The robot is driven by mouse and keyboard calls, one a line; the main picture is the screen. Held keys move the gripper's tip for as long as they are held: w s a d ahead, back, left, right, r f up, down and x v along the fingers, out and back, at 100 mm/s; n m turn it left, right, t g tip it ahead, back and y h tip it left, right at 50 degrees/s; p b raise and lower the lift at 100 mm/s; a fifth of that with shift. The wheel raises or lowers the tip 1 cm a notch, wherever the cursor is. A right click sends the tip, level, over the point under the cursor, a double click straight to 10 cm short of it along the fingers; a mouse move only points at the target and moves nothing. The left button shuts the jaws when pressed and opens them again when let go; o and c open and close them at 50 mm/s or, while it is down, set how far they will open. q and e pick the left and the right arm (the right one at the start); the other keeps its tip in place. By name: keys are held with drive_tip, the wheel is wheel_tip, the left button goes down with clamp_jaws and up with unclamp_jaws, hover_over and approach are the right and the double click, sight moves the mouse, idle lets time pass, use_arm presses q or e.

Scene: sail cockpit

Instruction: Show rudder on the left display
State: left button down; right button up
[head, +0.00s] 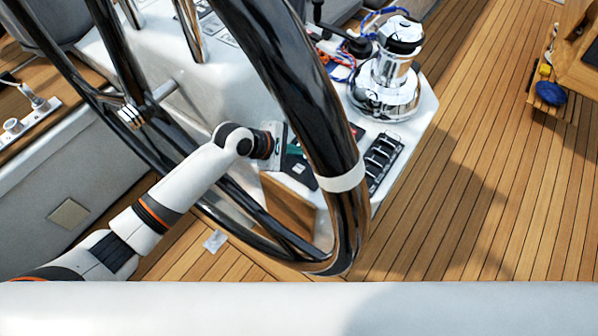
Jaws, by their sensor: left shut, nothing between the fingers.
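My left arm reaches in from the lower left, behind the steering wheel's rim. My left gripper (284,150) is shut with nothing held, at the white console, close to a dark panel (298,172). The wheel rim partly hides this area, so I cannot tell whether the fingertips touch the panel. No display screen can be made out clearly. A row of dark buttons (222,33) shows on the console at the top, partly behind the wheel. The word rudder is not readable anywhere. My right gripper is not in view.
The large black steering wheel (290,75) crosses the view in front of the console. A chrome winch (388,75) stands to the right, with a black switch panel (382,160) below it. Blue and red ropes lie beside the winch. Open teak deck (480,170) spreads at right.

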sight(295, 170)
use_arm(q)
wheel_tip(295, 170, down, 4)
drive_tip(key=b, duration=0.3)
drive_tip(key=shift+r+b, duration=0.15)
drive_tip(key=shift+b, duration=0.2)
drive_tip(key=shift+f, duration=0.95)
drive_tip(key=shift+f, duration=0.15)
idle(0.7)
drive_tip(key=shift+f, duration=0.2)
